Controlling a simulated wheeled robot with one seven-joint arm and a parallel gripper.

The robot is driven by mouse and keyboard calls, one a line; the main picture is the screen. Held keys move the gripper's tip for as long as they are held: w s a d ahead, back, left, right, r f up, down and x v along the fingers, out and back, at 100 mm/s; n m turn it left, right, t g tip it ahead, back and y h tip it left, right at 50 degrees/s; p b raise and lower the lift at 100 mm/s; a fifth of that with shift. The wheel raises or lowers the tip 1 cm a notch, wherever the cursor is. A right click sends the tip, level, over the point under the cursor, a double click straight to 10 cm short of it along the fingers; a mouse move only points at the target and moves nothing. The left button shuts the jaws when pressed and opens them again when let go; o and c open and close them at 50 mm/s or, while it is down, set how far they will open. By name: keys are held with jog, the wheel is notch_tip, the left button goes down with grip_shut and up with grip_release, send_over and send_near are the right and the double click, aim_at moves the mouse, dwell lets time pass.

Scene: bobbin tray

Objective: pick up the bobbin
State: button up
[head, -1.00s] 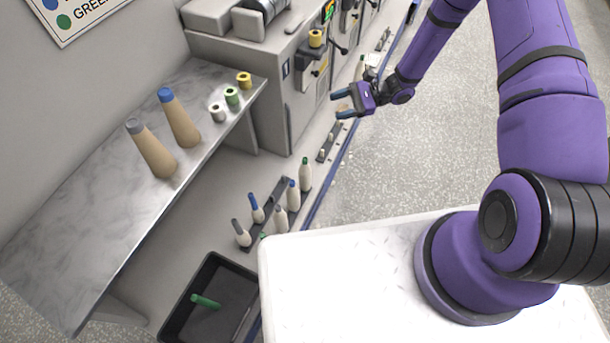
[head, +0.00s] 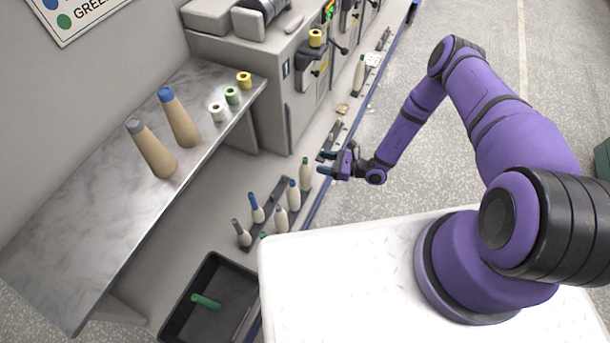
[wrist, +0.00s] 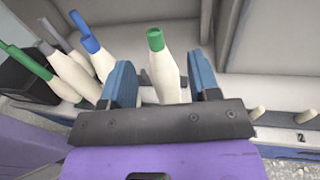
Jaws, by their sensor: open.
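My gripper (head: 326,163) is open and empty, just right of the green-topped bobbin (head: 305,174) at the end of a dark peg rail. In the wrist view the green-topped bobbin (wrist: 163,68) stands upright between the two blue fingers of my gripper (wrist: 166,82), with its lower part hidden by the gripper body. I cannot tell whether the fingers touch it. Several other cream bobbins stand on the same rail (head: 271,199): blue-topped ones (head: 293,194) (head: 257,208) and grey-topped ones (head: 280,217) (head: 242,232). The wrist view also shows blue-topped (wrist: 92,46) and grey-topped (wrist: 63,66) bobbins on the left.
A black bin (head: 233,276) holding a green tube (head: 206,301) stands below the rail. A marble-topped shelf (head: 90,215) carries two large cones and several small spools. Machines (head: 275,75) stand behind. Another bobbin (head: 359,75) stands farther along. The floor at right is open.

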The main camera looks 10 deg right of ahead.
aim_at(305, 171)
jog(key=shift+s+x, duration=0.1)
jog(key=shift+x, duration=2.05)
jog(key=shift+s+x, duration=0.15)
jog(key=shift+x, duration=2.05)
jog(key=shift+a, duration=0.1)
jog(key=shift+c, duration=0.5)
grip_shut()
